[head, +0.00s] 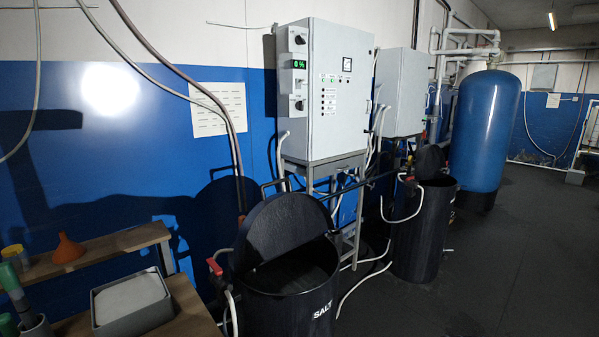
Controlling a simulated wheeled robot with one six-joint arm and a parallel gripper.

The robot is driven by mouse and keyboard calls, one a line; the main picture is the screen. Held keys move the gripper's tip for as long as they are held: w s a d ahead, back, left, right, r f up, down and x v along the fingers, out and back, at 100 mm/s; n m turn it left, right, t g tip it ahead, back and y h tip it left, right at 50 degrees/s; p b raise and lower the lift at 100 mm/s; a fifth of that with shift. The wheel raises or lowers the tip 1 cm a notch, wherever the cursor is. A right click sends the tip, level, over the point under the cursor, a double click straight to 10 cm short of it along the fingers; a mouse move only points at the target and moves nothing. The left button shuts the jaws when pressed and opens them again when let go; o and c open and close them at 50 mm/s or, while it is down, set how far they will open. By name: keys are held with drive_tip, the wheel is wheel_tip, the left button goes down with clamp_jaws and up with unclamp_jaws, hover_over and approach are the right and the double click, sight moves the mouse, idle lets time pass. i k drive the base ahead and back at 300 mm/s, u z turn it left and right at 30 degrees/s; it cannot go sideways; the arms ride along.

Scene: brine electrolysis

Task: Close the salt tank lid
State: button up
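The salt tank (292,310) is a black round barrel with "SALT" in white letters on its side, at the bottom middle of the head view. Its round black lid (287,228) is raised and tilted up at the back of the rim. The tank's mouth is open and its dark inside shows. A handle (272,184) stands at the lid's top edge. My gripper is not in view.
Control cabinets (330,90) stand behind the tank. A second black barrel (420,235) and a blue tank (485,130) stand right. Floor at right is clear.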

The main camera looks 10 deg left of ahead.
sight(282, 222)
drive_tip(key=u, duration=0.4)
drive_tip(key=i, duration=1.35)
drive_tip(key=u, duration=0.65)
